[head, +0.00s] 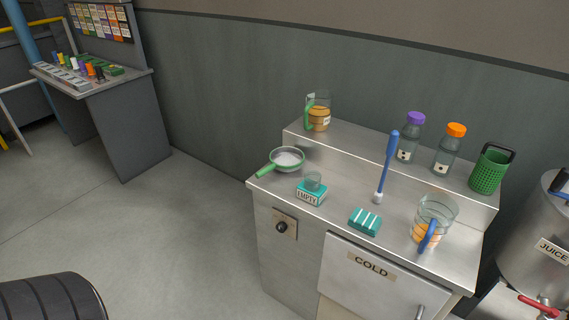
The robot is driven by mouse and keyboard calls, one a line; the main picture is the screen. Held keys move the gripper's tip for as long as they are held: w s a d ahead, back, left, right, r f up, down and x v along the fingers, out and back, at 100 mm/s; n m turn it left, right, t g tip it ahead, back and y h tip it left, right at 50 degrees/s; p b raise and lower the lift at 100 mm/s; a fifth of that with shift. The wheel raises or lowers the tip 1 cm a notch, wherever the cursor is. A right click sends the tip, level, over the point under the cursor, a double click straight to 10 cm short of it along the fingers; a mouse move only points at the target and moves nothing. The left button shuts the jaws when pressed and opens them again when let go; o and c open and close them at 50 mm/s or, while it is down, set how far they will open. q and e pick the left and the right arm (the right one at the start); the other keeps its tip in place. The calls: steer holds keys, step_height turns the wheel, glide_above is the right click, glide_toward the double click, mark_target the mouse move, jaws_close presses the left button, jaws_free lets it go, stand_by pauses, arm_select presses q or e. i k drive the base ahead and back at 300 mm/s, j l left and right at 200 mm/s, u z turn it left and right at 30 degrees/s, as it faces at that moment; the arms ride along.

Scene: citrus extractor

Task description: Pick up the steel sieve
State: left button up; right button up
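The steel sieve (287,158) lies on the left part of the steel counter (335,222). It has a round bowl with a green rim, and its green handle (268,170) points to the front left, near the counter's left edge. Neither of my grippers shows in the head view.
Beside the sieve is a teal box marked EMPTY (311,194) with a small clear cup (313,181). A teal striped block (365,221), a blue-handled brush (387,165) and a jug (433,220) stand to the right. The raised back shelf holds another jug (318,112), bottles (409,140) and a green basket (488,171).

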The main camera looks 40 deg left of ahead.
mark_target(286, 159)
steer(key=i+j, duration=0.1)
steer(key=j, duration=0.55)
steer(key=i+j, duration=0.1)
steer(key=j, duration=0.55)
steer(key=i+j, duration=0.1)
steer(key=j, duration=0.55)
steer(key=i+j, duration=0.1)
steer(key=j, duration=0.55)
